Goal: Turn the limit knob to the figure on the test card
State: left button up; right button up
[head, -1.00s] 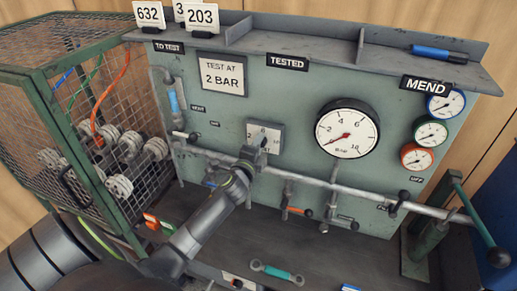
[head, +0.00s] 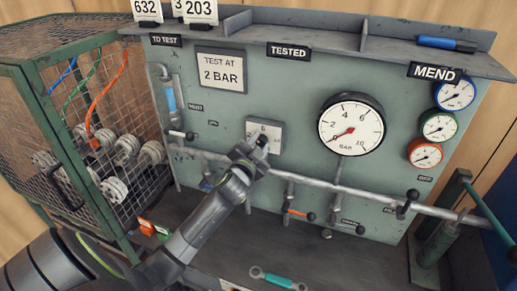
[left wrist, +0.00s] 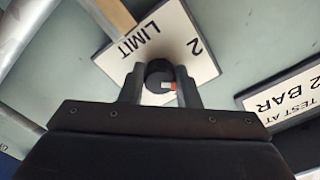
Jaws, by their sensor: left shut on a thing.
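My left gripper (left wrist: 161,88) is shut on the knob, one finger on each side. In the head view my left gripper (head: 258,146) covers much of the knob and part of the plate (head: 277,130). The test card (head: 221,70) reads "TEST AT 2 BAR". My right gripper is not in view.
A large gauge (head: 351,125) is right of the knob, its needle low. A grey pipe (head: 335,185) with valves crosses the panel below. A wire cage (head: 75,125) stands left. A spanner (head: 278,279) lies on the bench.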

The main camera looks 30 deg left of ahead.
pick_arm(q)
jog(key=n, duration=0.1)
jog(key=n+b, duration=0.1)
jog(key=n, duration=0.2)
jog(key=shift+f+n+b, duration=0.3)
jog(key=shift+b, duration=0.05)
jog(key=shift+n+b, duration=0.5)
jog(key=shift+n, duration=1.4)
jog(key=o, duration=1)
jog(key=shift+d+r, duration=0.1)
jog(key=shift+r, duration=0.05)
jog(key=shift+c, duration=0.2)
jog(key=b+v, duration=0.2)
jog(key=v, duration=1.5)
jog(key=shift+s+d, duration=0.15)
jog(key=shift+s, duration=0.05)
